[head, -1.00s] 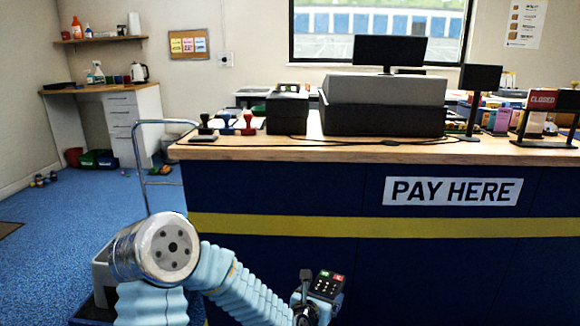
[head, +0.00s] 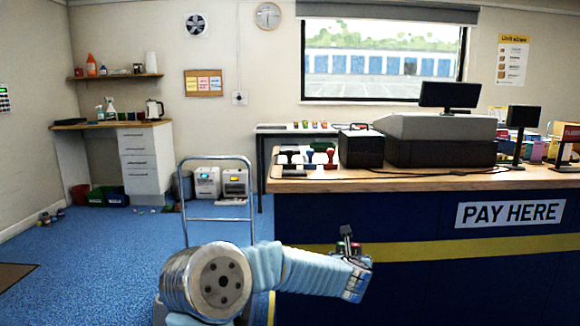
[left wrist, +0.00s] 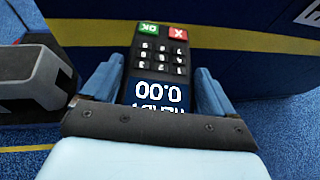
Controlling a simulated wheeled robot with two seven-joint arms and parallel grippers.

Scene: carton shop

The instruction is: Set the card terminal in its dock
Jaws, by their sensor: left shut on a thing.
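The card terminal (left wrist: 160,62) is a dark handset with a green OK key, a red X key, number keys and a lit display. In the left wrist view it sits between the two blue fingers of my left gripper (left wrist: 156,84), which is shut on it. In the head view my left gripper (head: 354,268) is in front of the counter's blue face, below the top, and only a small part of the terminal (head: 352,247) shows. I cannot make out the dock in any view. My right gripper is not in view.
The counter (head: 420,182) has a wooden top and a yellow stripe. On it stand several stamps (head: 310,160), a black box (head: 361,149), a cash register (head: 440,140) and a small screen (head: 522,117). A metal-framed trolley (head: 217,160) stands left of the counter. Blue floor (head: 100,250) lies open at left.

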